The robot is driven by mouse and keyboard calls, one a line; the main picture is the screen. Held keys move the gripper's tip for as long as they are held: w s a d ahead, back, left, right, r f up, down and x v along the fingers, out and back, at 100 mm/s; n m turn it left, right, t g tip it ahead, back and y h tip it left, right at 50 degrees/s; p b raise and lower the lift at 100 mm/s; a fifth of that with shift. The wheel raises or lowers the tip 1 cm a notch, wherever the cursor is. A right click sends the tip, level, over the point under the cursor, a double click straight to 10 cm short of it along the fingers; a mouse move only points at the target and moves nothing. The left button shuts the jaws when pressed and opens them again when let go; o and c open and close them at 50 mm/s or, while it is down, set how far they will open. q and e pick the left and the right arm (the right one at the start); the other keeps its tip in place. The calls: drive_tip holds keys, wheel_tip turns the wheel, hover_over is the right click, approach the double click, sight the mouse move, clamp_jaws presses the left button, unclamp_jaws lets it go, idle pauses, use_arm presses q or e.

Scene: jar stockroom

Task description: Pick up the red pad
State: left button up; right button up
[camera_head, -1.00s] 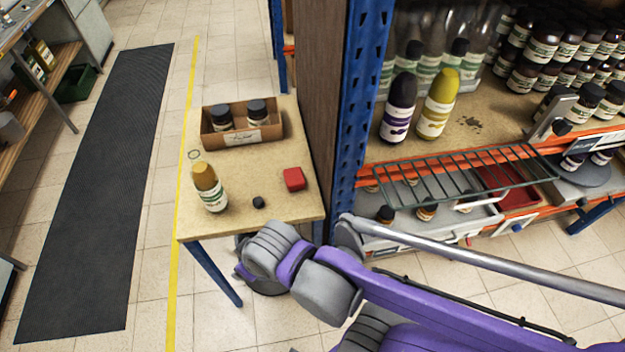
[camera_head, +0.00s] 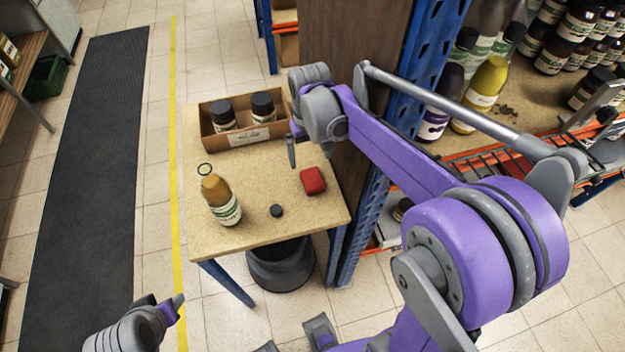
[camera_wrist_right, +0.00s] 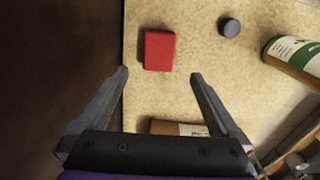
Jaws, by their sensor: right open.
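The red pad (camera_head: 313,181) lies flat on the small wooden table, near its right side. My right gripper (camera_head: 297,150) is over the table, just behind the pad in the head view, with one finger clear and the rest largely hidden by my arm. In the right wrist view the red pad (camera_wrist_right: 159,50) lies just ahead of the fingertips of my open right gripper (camera_wrist_right: 160,77), roughly in line with the gap. Nothing is between the fingers.
A blue shelf post (camera_head: 425,60) stands close on the right. A black bin (camera_head: 282,268) is below.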

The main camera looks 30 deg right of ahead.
sight(312, 178)
drive_tip(key=f, duration=0.8)
drive_tip(key=shift+s, duration=0.35)
drive_tip(key=c, duration=1.4)
wheel_tip(312, 178, up, 10)
drive_tip(key=shift+r, duration=0.1)
drive_tip(key=o, duration=0.9)
drive_tip(key=shift+c, duration=0.2)
drive_tip(key=c, duration=0.7)
